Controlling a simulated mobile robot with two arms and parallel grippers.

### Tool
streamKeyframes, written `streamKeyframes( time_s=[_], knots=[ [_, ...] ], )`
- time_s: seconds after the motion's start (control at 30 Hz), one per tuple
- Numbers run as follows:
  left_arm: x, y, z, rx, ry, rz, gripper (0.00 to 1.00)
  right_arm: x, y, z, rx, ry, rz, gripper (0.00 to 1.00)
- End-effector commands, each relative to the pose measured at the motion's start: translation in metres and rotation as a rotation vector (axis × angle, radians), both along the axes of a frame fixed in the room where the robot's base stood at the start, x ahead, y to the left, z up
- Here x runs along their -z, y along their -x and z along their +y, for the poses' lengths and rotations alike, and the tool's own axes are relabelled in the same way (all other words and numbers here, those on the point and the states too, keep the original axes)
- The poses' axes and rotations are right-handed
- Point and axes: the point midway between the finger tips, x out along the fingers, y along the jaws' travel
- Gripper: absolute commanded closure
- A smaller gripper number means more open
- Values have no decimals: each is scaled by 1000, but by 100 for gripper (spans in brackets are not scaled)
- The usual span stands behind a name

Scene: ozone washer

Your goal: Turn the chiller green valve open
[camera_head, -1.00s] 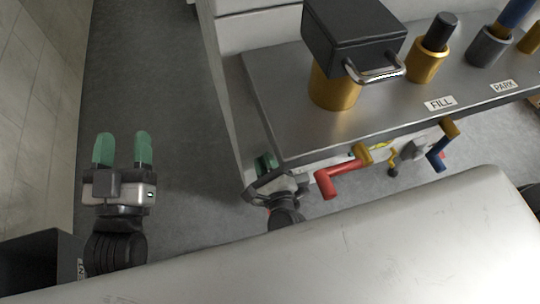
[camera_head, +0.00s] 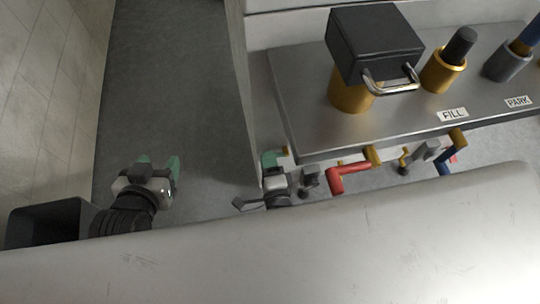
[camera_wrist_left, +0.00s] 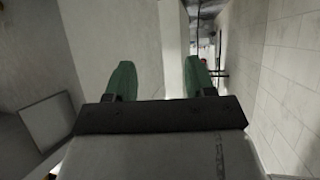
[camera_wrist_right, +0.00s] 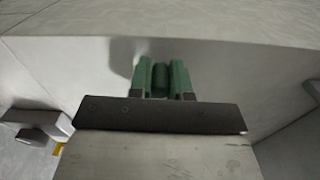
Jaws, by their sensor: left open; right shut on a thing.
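My right gripper (camera_head: 272,162) is at the left front corner of the steel counter. In the right wrist view its green fingers (camera_wrist_right: 160,84) are closed around a green piece (camera_wrist_right: 160,76), which looks like the green valve's handle. Most of this handle is hidden between the fingers. A small yellow part (camera_head: 285,151) shows beside the gripper in the head view. My left gripper (camera_head: 158,163) is open and empty over the floor at the left, away from the counter. Its spread green fingers also show in the left wrist view (camera_wrist_left: 160,82).
The counter (camera_head: 305,130) carries a black box (camera_head: 375,40) with a metal handle, and yellow and grey fittings. A red valve handle (camera_head: 345,178) and a blue one (camera_head: 443,167) hang along its front edge. Open floor (camera_head: 170,90) lies left of the counter.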

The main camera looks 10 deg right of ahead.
Motion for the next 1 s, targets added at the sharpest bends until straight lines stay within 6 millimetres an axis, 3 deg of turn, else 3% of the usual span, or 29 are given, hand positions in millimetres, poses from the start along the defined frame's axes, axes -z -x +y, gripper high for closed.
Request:
streamKeyframes(
  time_s=[0.4,0.97,1.0],
  knots=[
    [7,8,4,-6,-18,78,46,8,-2,-2,7,201,-15,100],
    [9,9,4,-7,-21,91,46,11,-1,-1,5,229,-14,100],
    [9,9,4,-7,-21,91,46,11,-1,-1,5,229,-14,78]
  ],
)
